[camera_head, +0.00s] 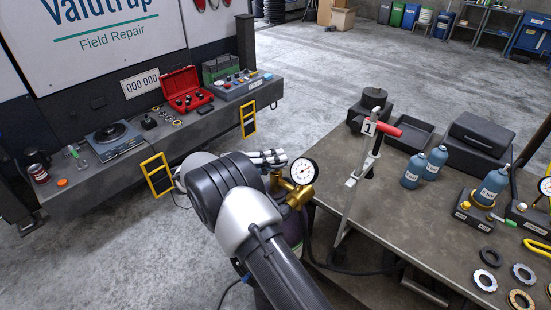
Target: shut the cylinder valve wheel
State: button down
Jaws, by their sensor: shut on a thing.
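A gas cylinder (294,228) stands at the near left corner of the workbench, mostly hidden behind my arm. On its top is a brass valve and regulator (291,190) with a round white-faced gauge (303,171). My gripper (275,160) is at the top of the brass valve, just left of and above the gauge. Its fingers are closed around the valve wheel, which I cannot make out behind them. How far the wheel is turned cannot be told.
A workbench (400,230) at the right bears a stand with a red handle (385,129), blue bottles (414,170), a dark case (478,140) and metal rings. A dark hose (345,270) hangs beside the bench. A truck's tailboard (110,170) with tools is at the left; open floor lies behind.

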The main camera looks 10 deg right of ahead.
jog(key=shift+f+m+g, duration=0.1)
jog(key=shift+m+g, duration=0.5)
jog(key=shift+g, duration=0.4)
jog(key=c, duration=1.7)
grip_release()
jog(key=shift+d, duration=0.1)
jog(key=shift+o, duration=0.2)
